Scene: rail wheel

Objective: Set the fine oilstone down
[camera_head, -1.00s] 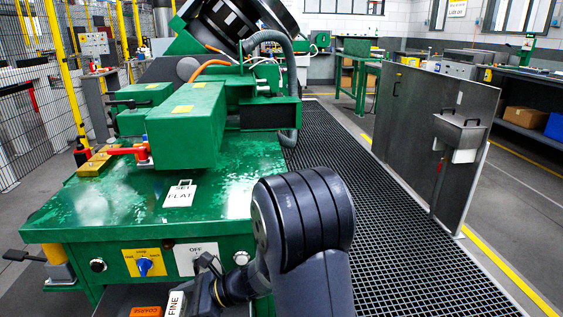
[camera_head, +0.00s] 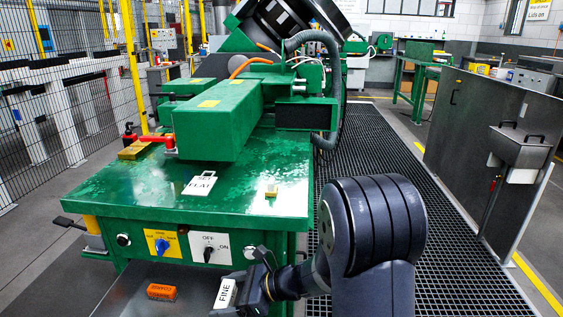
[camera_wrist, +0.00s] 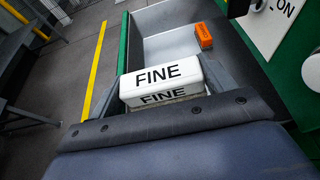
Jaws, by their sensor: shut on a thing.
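The fine oilstone (camera_head: 225,294) is a white block with "FINE" in black letters. My gripper (camera_head: 249,288) is shut on it, low in front of the green machine. In the wrist view the fine oilstone (camera_wrist: 163,83) sits between the two jaws, above a grey shelf (camera_wrist: 160,45). Whether its underside touches anything is hidden. An orange block marked "COARSE" (camera_head: 162,291) lies on the shelf; the orange block (camera_wrist: 204,36) also shows beyond the fine oilstone in the wrist view.
The green machine table (camera_head: 130,190) overhangs the shelf, with switches (camera_head: 208,249) on its front. A white tag (camera_head: 200,184) and a small yellowish block (camera_head: 271,191) lie on top. Dark grating (camera_head: 370,150) runs to the right. Bare shelf shows around the orange block.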

